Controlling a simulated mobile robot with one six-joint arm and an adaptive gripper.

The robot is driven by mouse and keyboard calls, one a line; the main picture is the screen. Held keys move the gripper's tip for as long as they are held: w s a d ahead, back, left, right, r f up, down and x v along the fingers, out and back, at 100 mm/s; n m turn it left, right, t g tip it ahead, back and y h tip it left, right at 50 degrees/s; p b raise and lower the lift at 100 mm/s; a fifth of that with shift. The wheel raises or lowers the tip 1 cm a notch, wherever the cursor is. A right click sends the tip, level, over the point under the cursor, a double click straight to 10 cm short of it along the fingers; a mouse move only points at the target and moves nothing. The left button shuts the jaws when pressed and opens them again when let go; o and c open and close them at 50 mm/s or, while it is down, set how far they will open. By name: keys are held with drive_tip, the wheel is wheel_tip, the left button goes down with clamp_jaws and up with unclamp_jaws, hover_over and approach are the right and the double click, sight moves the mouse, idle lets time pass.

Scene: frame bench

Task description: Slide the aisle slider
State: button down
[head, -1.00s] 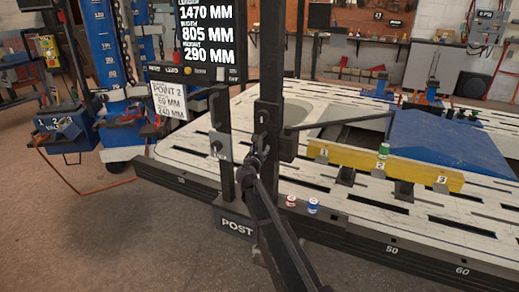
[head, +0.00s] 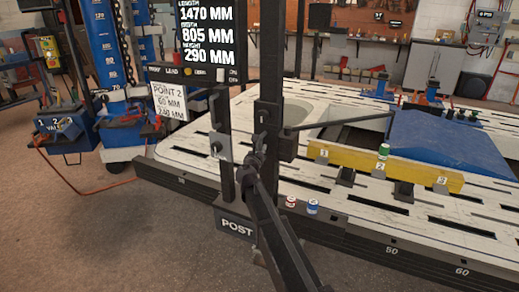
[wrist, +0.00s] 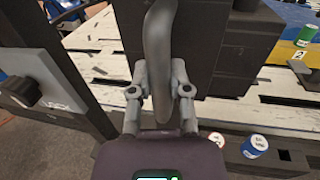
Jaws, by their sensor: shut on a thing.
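The aisle slider seems to be the dark block (head: 268,115) on the tall black post in the head view; its side also shows in the wrist view (wrist: 205,50). A grey curved handle (wrist: 158,30) stands in front of it. My gripper (wrist: 159,78) is shut on this handle, with one finger on each side. In the head view my gripper (head: 256,160) is small and dark against the post, so its fingers are hard to tell there. A metal lock plate with a black knob (head: 216,147) sits on the shorter post to the left; it also shows in the wrist view (wrist: 22,92).
A display (head: 207,35) reads length, width and height, above a Point 2 card (head: 170,101). Red (head: 291,201) and blue (head: 313,206) cans stand on the bench's front rail. A yellow beam (head: 350,164) carries a green can (head: 383,151). The floor at front left is clear.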

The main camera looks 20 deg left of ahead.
wheel_tip(320, 180, up, 24)
drive_tip(key=p, duration=2.3)
drive_tip(key=shift+f, duration=0.2)
drive_tip(key=shift+d, duration=0.1)
drive_tip(key=c, duration=0.6)
unclamp_jaws()
drive_tip(key=shift+o, duration=0.2)
drive_tip(key=shift+s, duration=0.15)
drive_tip(key=s+d, duration=0.1)
drive_tip(key=s, duration=1)
drive_tip(key=shift+s+d, duration=0.2)
drive_tip(key=shift+s, duration=0.1)
